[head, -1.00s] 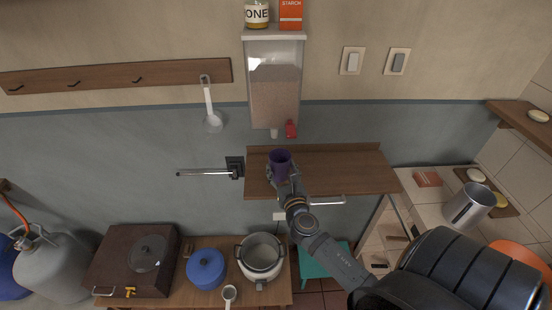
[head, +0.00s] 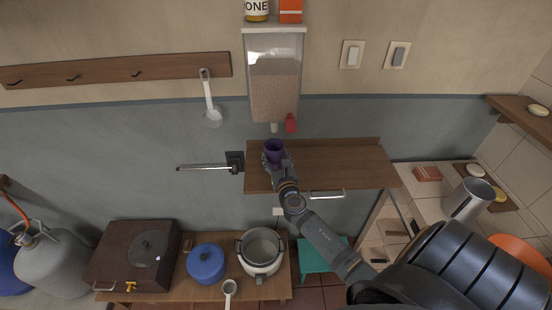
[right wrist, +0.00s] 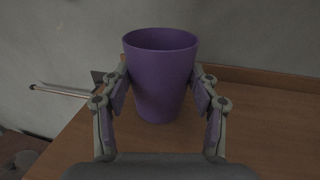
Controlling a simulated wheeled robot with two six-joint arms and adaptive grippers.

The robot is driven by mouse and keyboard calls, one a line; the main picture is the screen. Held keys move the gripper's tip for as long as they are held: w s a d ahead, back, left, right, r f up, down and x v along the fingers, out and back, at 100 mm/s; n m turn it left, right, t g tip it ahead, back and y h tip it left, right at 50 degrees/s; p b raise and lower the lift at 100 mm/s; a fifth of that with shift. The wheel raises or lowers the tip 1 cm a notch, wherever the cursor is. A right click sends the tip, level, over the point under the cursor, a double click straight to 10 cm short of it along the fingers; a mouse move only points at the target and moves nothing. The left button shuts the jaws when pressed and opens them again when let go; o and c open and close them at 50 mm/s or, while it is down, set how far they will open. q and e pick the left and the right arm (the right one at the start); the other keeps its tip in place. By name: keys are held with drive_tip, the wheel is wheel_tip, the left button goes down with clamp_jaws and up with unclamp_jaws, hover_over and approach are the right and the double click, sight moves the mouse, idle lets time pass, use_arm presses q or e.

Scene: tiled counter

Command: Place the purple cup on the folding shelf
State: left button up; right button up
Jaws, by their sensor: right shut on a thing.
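The purple cup (head: 274,150) is upright at the left end of the wooden folding shelf (head: 335,165). My right gripper (head: 275,163) is shut on the purple cup, with one finger on each side. The right wrist view shows the cup (right wrist: 160,75) between the fingers of the gripper (right wrist: 160,97), over the left part of the shelf board (right wrist: 265,125). I cannot tell whether the cup's base touches the board. My left gripper is not in view.
A clear grain dispenser (head: 274,80) hangs above the shelf's left end, with a red object (head: 291,123) below it. A metal bar (head: 205,168) sticks out left of the shelf. The shelf's middle and right are bare. A rice cooker (head: 261,252) stands below.

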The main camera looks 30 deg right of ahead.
drive_tip(key=shift+f, duration=0.25)
drive_tip(key=o, duration=1.1)
drive_tip(key=shift+r, duration=0.1)
drive_tip(key=shift+o, duration=0.2)
drive_tip(key=shift+r, duration=0.1)
drive_tip(key=shift+s, duration=0.25)
drive_tip(key=b+v, duration=0.2)
drive_tip(key=v, duration=0.9)
drive_tip(key=shift+s+a+b, duration=0.15)
drive_tip(key=shift+s+b, duration=0.15)
